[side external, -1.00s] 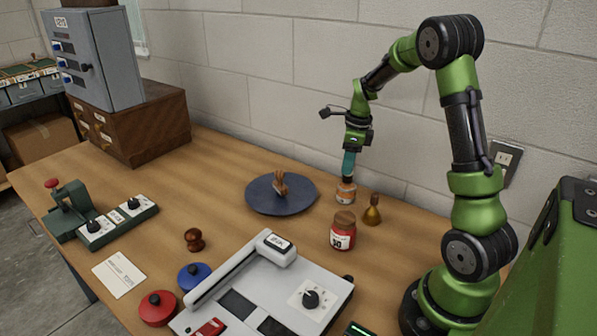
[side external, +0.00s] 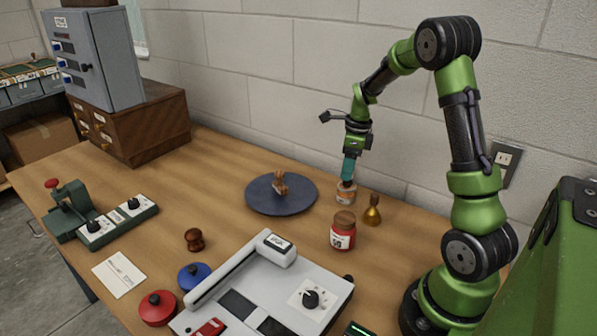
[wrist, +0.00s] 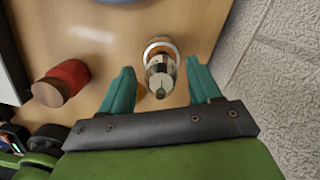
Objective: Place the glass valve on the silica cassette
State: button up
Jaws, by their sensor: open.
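A small round piece with an orange and white band (side external: 346,193) stands on the table below my gripper (side external: 347,181) in the side view. In the wrist view its pale ring (wrist: 160,47) shows, with a shiny, glassy or metallic part (wrist: 160,76) over it. I cannot tell whether these are the glass valve and the silica cassette, or one single piece. My gripper (wrist: 164,80) is open, with one teal finger on each side of the shiny part and a gap visible at both. The fingertips hide part of the piece in the side view.
A red jar with a wooden lid (side external: 343,232) and a brass bell-shaped piece (side external: 372,212) stand close by. A dark blue disc (side external: 262,201) bearing a small brown piece (side external: 281,184) lies to the left. The wall (side external: 400,150) is close behind. A grey device (side external: 270,285) fills the front.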

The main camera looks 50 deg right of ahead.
notch_tip(320, 180, up, 11)
jog(key=s, duration=0.1)
jog(key=s+a+r+n+t, duration=0.1)
jog(key=a+r+n, duration=0.2)
jog(key=a+n, duration=0.35)
jog(key=s+a+r+n+t, duration=0.1)
jog(key=a+r+n+t, duration=0.15)
jog(key=a+n, duration=0.4)
jog(key=s+a+n+t, duration=0.1)
jog(key=s+a+n, duration=0.3)
jog(key=a+n, duration=0.3)
jog(key=s+a+f+n+t+y, duration=0.1)
jog(key=s+a+n, duration=0.3)
jog(key=a+n, duration=0.3)
jog(key=shift+s, duration=0.35)
jog(key=shift+a+t, duration=0.1)
jog(key=shift+t, duration=0.15)
